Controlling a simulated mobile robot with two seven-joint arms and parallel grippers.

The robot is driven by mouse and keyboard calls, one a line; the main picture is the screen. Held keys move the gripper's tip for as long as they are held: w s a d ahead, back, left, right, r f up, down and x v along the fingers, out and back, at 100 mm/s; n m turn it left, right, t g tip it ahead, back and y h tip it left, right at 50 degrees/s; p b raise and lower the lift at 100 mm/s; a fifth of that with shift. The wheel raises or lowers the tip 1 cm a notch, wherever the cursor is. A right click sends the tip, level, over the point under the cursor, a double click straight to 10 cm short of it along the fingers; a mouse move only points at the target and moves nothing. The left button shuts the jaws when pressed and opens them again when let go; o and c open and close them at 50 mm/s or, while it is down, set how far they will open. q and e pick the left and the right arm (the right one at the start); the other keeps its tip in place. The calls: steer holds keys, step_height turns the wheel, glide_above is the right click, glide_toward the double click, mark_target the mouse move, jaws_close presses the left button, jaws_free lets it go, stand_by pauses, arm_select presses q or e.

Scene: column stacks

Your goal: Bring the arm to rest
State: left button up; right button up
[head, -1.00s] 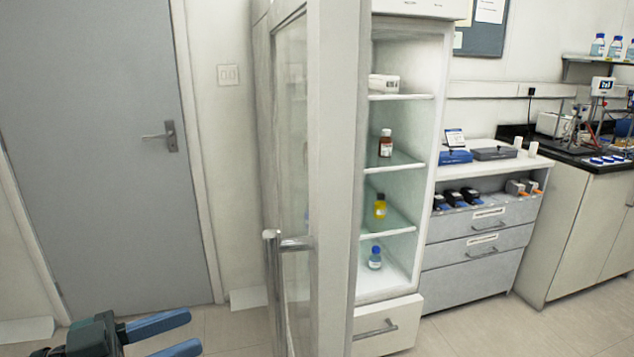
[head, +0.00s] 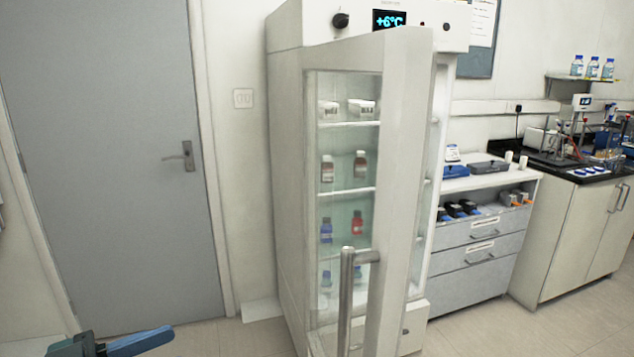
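One of my grippers (head: 140,344) shows at the bottom left of the head view, by the side my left arm comes from. One blue finger is in sight and the rest is cut off by the lower edge, so its opening cannot be told. It is well apart from the fridge, over the floor in front of the grey door. My other gripper is out of view. The glass-fronted fridge door (head: 408,180) stands partly open, with its vertical metal handle (head: 346,300) toward me.
The tall fridge (head: 287,180) reads +6°C and holds boxes and bottles on shelves behind the glass. A grey door (head: 100,150) is at the left. A drawer unit (head: 470,255) and a dark-topped bench (head: 575,245) stand at the right. The floor (head: 490,335) there is clear.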

arm_select(q)
steer(key=w+d+f+n+t+y+p, duration=0.1)
steer(key=d+f, duration=0.2)
steer(key=f, duration=0.4)
steer(key=d+f+n+t+y, duration=0.1)
steer(key=d+f+y, duration=0.1)
steer(key=d+f, duration=0.35)
steer(key=s+a+f+n+y, duration=0.1)
steer(key=s+f+n+y, duration=0.1)
steer(key=f, duration=0.4)
steer(key=s+a+f+n+g+y, duration=0.1)
steer(key=s+a+f+n+y, duration=0.1)
steer(key=f, duration=0.4)
steer(key=s+a+f+n+y, duration=0.1)
steer(key=s+f+n+y, duration=0.1)
steer(key=f, duration=0.5)
steer(key=s+y+p, duration=0.1)
steer(key=y, duration=0.1)
steer(key=shift+a+g+y, duration=0.3)
steer(key=shift+a+g, duration=0.05)
steer(key=shift+g, duration=0.05)
steer(key=shift+d, duration=0.2)
